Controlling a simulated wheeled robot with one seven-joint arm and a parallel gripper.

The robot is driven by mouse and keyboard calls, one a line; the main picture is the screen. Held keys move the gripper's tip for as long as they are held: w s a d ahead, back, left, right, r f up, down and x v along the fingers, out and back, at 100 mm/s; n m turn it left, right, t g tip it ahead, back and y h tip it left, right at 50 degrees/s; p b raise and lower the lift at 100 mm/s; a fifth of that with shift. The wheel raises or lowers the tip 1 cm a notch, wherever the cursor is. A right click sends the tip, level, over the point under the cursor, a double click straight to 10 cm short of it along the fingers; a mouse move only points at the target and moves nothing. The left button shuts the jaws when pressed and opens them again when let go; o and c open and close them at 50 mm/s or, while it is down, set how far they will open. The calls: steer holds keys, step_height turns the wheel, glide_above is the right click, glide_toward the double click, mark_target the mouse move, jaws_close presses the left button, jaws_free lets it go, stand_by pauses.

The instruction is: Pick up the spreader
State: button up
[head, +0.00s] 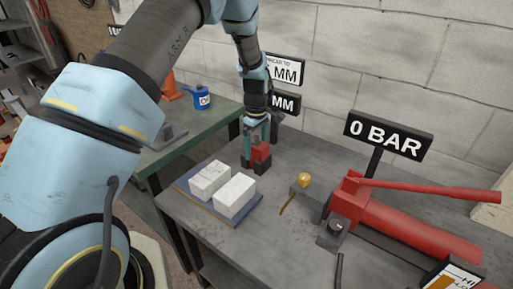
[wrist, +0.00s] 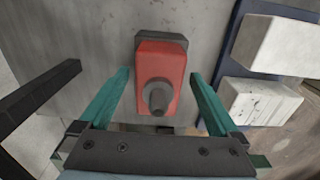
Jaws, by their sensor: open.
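What I take to be the spreader is a red block with a dark grey base and a round grey stub on top; in the head view the spreader (head: 261,152) stands on the grey bench below my arm. The spreader (wrist: 158,68) also shows in the wrist view, in the middle between the two fingers. My gripper (head: 258,141) points down over it, its green fingers one on each side. In the wrist view my gripper (wrist: 159,76) is open, with a visible gap between each finger and the red body. The fingers partly hide the spreader in the head view.
Two white blocks (head: 236,194) lie on a blue board (head: 190,196) close to the left. A red hand pump (head: 410,227) with a "0 BAR" sign (head: 388,136) stands at the right. A grey block with a brass knob (head: 304,180) is between. Block wall behind.

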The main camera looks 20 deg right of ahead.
mark_target(256, 152)
steer(key=shift+d+f+p, duration=0.1)
steer(key=shift+f+p, duration=0.25)
steer(key=shift+f, duration=1.15)
jaws_close()
steer(key=shift+w+r, duration=0.1)
